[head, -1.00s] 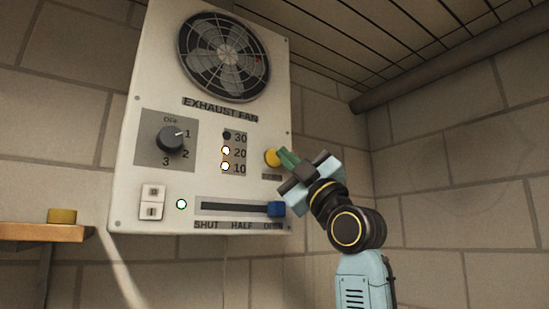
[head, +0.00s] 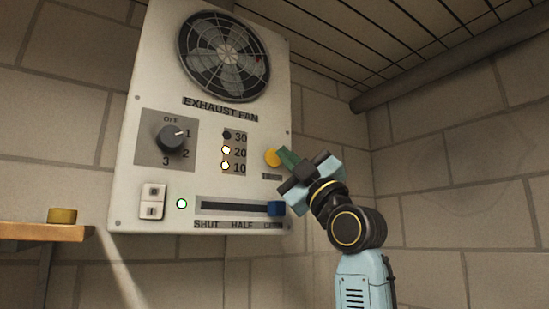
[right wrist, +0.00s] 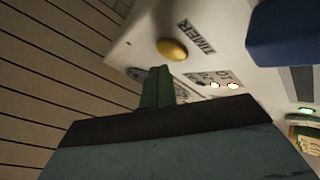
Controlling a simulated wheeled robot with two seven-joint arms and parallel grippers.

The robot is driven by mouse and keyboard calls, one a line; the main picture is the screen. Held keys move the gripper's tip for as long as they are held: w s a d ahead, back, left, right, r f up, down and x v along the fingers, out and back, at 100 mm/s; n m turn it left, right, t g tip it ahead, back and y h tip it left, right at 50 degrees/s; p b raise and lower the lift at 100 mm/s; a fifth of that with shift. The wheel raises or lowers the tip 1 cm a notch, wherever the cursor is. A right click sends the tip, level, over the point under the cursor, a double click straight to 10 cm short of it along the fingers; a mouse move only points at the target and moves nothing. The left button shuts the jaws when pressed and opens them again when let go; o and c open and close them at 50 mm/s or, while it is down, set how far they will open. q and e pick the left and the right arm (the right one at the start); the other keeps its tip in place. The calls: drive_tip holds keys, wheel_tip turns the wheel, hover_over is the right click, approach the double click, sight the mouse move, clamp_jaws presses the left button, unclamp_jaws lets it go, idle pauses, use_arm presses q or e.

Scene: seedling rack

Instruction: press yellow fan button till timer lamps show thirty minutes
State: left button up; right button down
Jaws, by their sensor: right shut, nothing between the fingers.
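The yellow button (head: 272,157) sits on the right side of the white exhaust fan panel (head: 130,190). It also shows in the right wrist view (right wrist: 172,50), beside the word TIMER. My right gripper (head: 285,157) is shut and empty, its green fingertips just right of the button. In the right wrist view the fingertips (right wrist: 160,72) appear short of the button with a small gap; in the head view contact cannot be told. The timer lamps at 20 (head: 226,150) and 10 (head: 225,166) are lit; the lamp at 30 (head: 227,135) is dark. My left gripper is not in view.
A dial (head: 171,138) points near 1. A slider with a blue knob (head: 276,209) stands at OPEN, below my gripper. A green lamp (head: 182,203) is lit beside a rocker switch (head: 152,201). A wooden shelf (head: 40,232) holds a yellow object (head: 62,215).

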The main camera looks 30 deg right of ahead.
drive_tip(key=shift+w, duration=0.15)
idle(0.5)
drive_tip(key=shift+w, duration=0.3)
drive_tip(key=shift+w+p, duration=0.45)
idle(0.6)
drive_tip(key=shift+s, duration=0.2)
drive_tip(key=shift+s+b, duration=0.35)
drive_tip(key=shift+s, duration=0.3)
drive_tip(key=s+b, duration=0.1)
drive_tip(key=s, duration=0.4)
drive_tip(key=shift+d+b, duration=0.2)
drive_tip(key=shift+b, duration=0.1)
